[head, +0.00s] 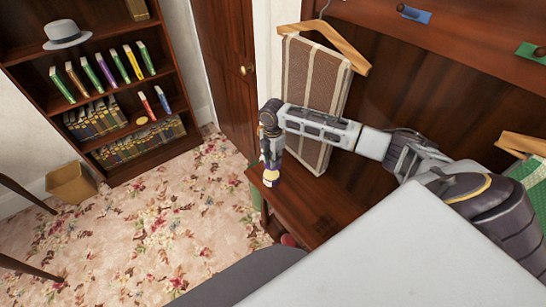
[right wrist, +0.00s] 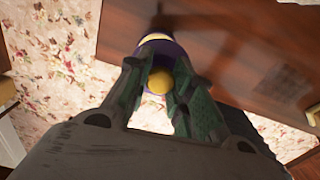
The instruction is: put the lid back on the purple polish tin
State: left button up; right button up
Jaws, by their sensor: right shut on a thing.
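My right gripper (head: 271,166) points down over the left end of the wooden bench in the head view. A small purple and yellow thing shows at its tips. In the right wrist view, the fingers of my right gripper (right wrist: 160,95) are closed around a round yellow piece, which looks like the lid's knob (right wrist: 159,80). Just beyond it is a purple body with a pale band, seemingly the polish tin (right wrist: 170,50). The fingers hide part of it, and I cannot tell whether lid and tin touch. My left gripper is not in view.
The bench (head: 315,205) is bare to the right of the gripper. A striped panel (head: 312,85) stands behind my forearm, under a wooden hanger (head: 335,40). A bookcase (head: 110,90) with a grey hat (head: 66,34) and a cardboard box (head: 72,185) are at left. Flowered carpet (head: 150,230) lies between.

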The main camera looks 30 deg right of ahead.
jog(key=shift+a+r, duration=0.1)
jog(key=shift+r, duration=0.05)
jog(key=shift+a+n, duration=0.1)
jog(key=shift+n, duration=0.2)
jog(key=shift+a+r, duration=0.1)
jog(key=shift+w, duration=0.1)
jog(key=shift+f+b, duration=1.3)
jog(key=shift+b, duration=0.15)
jog(key=shift+f+b, duration=0.5)
jog(key=shift+b, duration=0.15)
jog(key=shift+f+b, duration=0.3)
jog(key=shift+b, duration=0.1)
jog(key=shift+f, duration=0.85)
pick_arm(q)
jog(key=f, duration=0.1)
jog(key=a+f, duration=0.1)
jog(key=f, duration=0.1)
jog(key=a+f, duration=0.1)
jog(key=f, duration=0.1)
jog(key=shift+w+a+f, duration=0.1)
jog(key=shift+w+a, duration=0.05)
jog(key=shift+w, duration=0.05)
pick_arm(e)
jog(key=shift+f, duration=0.3)
